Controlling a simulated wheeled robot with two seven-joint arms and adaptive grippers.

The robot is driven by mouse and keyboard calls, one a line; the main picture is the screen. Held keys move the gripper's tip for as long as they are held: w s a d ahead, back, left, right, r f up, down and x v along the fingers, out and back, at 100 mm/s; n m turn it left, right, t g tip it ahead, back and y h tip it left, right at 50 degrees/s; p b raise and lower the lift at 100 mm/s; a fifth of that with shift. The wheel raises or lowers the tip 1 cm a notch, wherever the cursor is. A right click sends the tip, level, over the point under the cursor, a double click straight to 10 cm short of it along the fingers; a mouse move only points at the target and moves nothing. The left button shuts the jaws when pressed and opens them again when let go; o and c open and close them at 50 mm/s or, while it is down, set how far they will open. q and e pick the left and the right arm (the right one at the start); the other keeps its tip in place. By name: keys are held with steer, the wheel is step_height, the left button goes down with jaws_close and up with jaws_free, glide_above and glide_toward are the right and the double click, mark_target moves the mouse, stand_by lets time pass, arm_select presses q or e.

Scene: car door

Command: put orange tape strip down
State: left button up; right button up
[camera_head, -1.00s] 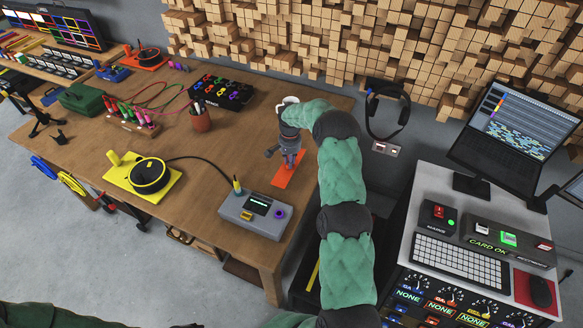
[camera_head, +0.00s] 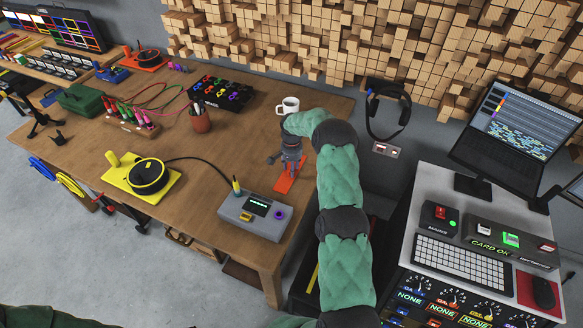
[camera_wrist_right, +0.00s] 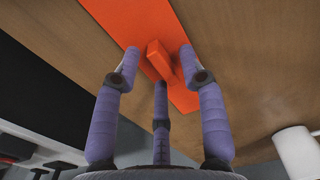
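The orange tape strip (camera_head: 284,184) lies flat on the brown wooden table near its right edge. In the right wrist view the strip (camera_wrist_right: 133,22) shows a raised orange tab (camera_wrist_right: 158,58) on top. My right gripper (camera_head: 290,165) is above the strip. Its purple fingers (camera_wrist_right: 159,62) stand spread around the tab, and gaps show between the fingertips and the tab. Part of the strip is hidden behind the gripper in the head view. My left gripper is not in view.
A white mug (camera_head: 288,105) stands behind my right gripper and also shows in the wrist view (camera_wrist_right: 298,150). A grey box with a small screen (camera_head: 254,215) sits in front of the strip. The table (camera_head: 240,150) is bare left of the strip.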

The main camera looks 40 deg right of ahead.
steer(key=shift+r, duration=0.3)
step_height(320, 180, up, 12)
steer(key=p, duration=0.2)
steer(key=shift+f, duration=0.15)
